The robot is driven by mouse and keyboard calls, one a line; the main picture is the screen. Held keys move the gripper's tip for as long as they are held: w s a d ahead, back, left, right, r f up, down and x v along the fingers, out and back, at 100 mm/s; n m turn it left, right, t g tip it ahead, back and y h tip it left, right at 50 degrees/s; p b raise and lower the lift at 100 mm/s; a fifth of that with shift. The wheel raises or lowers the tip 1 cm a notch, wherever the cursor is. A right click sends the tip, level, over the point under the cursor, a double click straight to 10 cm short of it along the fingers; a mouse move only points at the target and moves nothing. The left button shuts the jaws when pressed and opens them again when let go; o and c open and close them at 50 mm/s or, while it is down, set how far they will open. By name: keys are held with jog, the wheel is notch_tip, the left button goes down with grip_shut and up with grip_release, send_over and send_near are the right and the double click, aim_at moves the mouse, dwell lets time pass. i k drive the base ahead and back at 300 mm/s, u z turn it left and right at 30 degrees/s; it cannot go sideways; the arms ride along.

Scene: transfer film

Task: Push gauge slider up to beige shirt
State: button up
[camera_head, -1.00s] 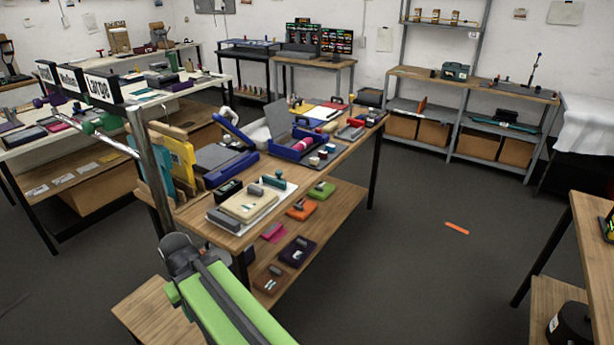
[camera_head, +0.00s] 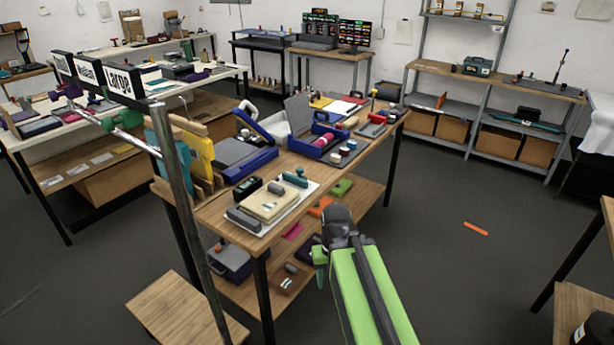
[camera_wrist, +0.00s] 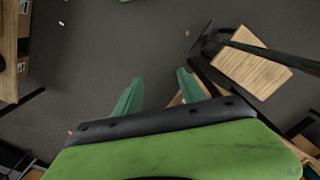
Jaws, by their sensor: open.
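The folded beige shirt (camera_head: 268,203) lies on a white board (camera_head: 292,208) near the front end of the wooden worktable. A dark grey block (camera_head: 243,219) sits at its front left edge, and a teal bar (camera_head: 295,179) lies behind it to the right. I cannot tell for sure which of these is the gauge slider. My gripper (camera_wrist: 160,76) is open and empty, its two green fingers apart over dark floor in the wrist view. In the head view my green arm stands to the right of the shirt, apart from it; the fingers are mostly hidden there.
A low wooden stool (camera_head: 180,312) is at front left. The floor at right is mostly clear.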

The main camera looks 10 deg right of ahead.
aim_at(301, 180)
jog(key=u, duration=0.05)
jog(key=k, duration=0.5)
jog(key=z, duration=0.4)
jog(key=i, duration=0.85)
jog(key=u, duration=1.45)
jog(key=k, duration=0.6)
jog(key=z, duration=0.1)
jog(key=i, duration=0.6)
jog(key=u, duration=0.05)
